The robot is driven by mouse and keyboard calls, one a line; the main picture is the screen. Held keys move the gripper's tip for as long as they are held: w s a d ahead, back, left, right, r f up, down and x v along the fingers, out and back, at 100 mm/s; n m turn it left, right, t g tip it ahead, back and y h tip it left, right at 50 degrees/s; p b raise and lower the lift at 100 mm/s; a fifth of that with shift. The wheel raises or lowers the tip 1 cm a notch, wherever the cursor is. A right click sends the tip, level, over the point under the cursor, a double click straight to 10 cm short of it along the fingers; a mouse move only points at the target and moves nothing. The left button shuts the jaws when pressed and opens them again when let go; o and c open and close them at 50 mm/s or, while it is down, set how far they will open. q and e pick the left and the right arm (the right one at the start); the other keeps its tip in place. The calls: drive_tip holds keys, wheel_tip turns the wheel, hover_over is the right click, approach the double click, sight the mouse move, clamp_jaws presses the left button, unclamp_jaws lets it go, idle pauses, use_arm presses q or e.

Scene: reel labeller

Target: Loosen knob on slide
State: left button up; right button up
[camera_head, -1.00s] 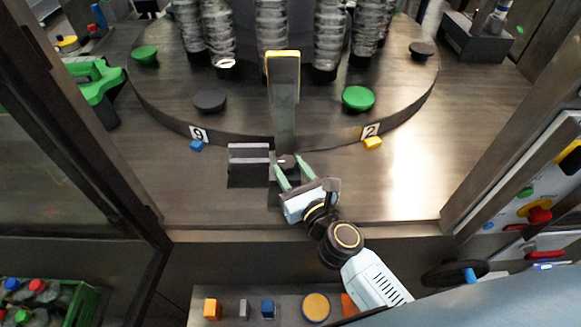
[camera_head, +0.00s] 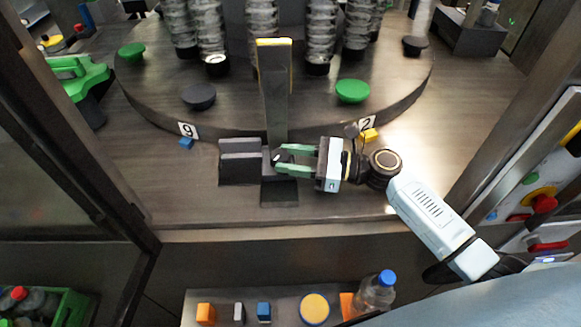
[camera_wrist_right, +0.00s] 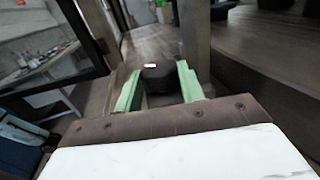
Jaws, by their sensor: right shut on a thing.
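The slide is a grey block (camera_head: 240,165) on the workbench in front of the round table, at the foot of an upright post (camera_head: 276,95) with a yellow-edged top. A small dark knob sits beside the block, between the green fingertips of my right gripper (camera_head: 278,160). In the right wrist view the knob (camera_wrist_right: 158,78) is a dark round piece with a short white mark. The right gripper's fingers (camera_wrist_right: 158,88) are shut on its two sides. In the head view the fingers partly hide the knob. My left gripper is not in view.
A round table (camera_head: 230,118) behind the slide carries clear ribbed columns, green and dark buttons, and tags 9 and 2. A blue block (camera_head: 186,143) and a yellow block (camera_head: 370,135) lie at its edge. A control panel (camera_head: 540,190) stands right. The bench's front left is clear.

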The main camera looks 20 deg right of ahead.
drive_tip(key=shift+w+d+n+g+y+b, duration=0.15)
drive_tip(key=shift+n+g+y+b, duration=0.3)
drive_tip(key=shift+n+g+b, duration=0.55)
drive_tip(key=shift+w+n+g+y+b, duration=0.25)
drive_tip(key=shift+n+g+y, duration=0.3)
drive_tip(key=shift+g, duration=0.85)
drive_tip(key=shift+r, duration=0.1)
drive_tip(key=o, duration=1)
drive_tip(key=shift+s, duration=0.1)
